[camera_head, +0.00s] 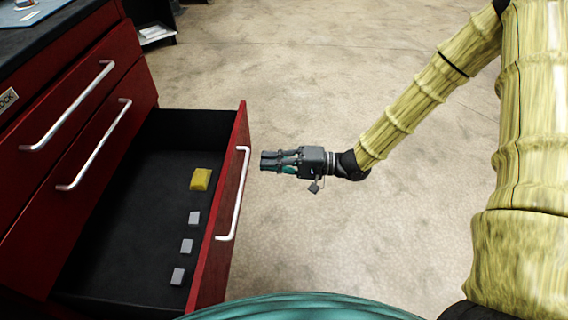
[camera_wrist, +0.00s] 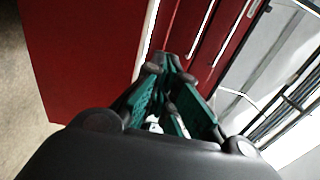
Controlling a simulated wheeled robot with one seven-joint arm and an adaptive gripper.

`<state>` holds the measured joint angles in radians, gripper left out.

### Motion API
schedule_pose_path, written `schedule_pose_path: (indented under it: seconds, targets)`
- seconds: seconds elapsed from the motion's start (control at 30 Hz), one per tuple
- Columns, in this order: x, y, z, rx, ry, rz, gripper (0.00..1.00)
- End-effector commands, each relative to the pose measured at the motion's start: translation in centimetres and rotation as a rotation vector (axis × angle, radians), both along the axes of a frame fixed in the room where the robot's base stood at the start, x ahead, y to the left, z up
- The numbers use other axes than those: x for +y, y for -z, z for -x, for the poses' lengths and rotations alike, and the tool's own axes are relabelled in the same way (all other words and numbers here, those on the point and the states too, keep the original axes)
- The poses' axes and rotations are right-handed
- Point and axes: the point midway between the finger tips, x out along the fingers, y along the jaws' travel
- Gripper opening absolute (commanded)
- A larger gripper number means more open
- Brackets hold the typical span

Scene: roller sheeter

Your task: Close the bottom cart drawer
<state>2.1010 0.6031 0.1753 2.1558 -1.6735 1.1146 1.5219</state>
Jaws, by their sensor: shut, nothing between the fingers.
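The bottom cart drawer (camera_head: 232,190) is pulled far out from the red cart, its red front facing right with a silver bar handle (camera_head: 238,195). Inside the drawer lie a yellow block (camera_head: 201,179) and several small grey blocks (camera_head: 187,246). My gripper (camera_head: 264,161) is shut and empty, pointing left just to the right of the drawer front, near the upper end of the handle. A gap seems to show between fingertips and drawer front. In the wrist view, my gripper (camera_wrist: 172,66) points at red panels with silver handles.
Two upper drawers with silver handles (camera_head: 80,105) (camera_head: 95,145) are shut in the cart. A dark countertop (camera_head: 45,40) holds a blue-grey mat at the upper left. A low dark stand (camera_head: 155,35) is at the back. The concrete floor (camera_head: 300,70) is clear.

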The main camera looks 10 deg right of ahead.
Motion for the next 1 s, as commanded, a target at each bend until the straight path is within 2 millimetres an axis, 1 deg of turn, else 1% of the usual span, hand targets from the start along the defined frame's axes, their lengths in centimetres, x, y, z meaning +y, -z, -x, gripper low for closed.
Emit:
schedule_pose_path:
  seconds: [0.03, 0.2, 0.33, 0.5, 0.67, 1.0]
  targets:
    - [0.9, 0.3, -0.2, -0.001, -0.002, -0.002, 0.0]
    - [3.5, 0.3, -1.0, 0.001, -0.002, -0.001, 0.0]
    - [5.1, 0.2, -1.6, 0.0, -0.001, -0.001, 0.0]
    - [6.5, 0.1, -2.1, -0.001, 0.0, 0.0, 0.0]
    - [7.0, 0.0, -2.3, -0.001, 0.0, 0.0, 0.0]
    - [7.0, 0.0, -2.3, -0.001, 0.0, 0.0, 0.0]
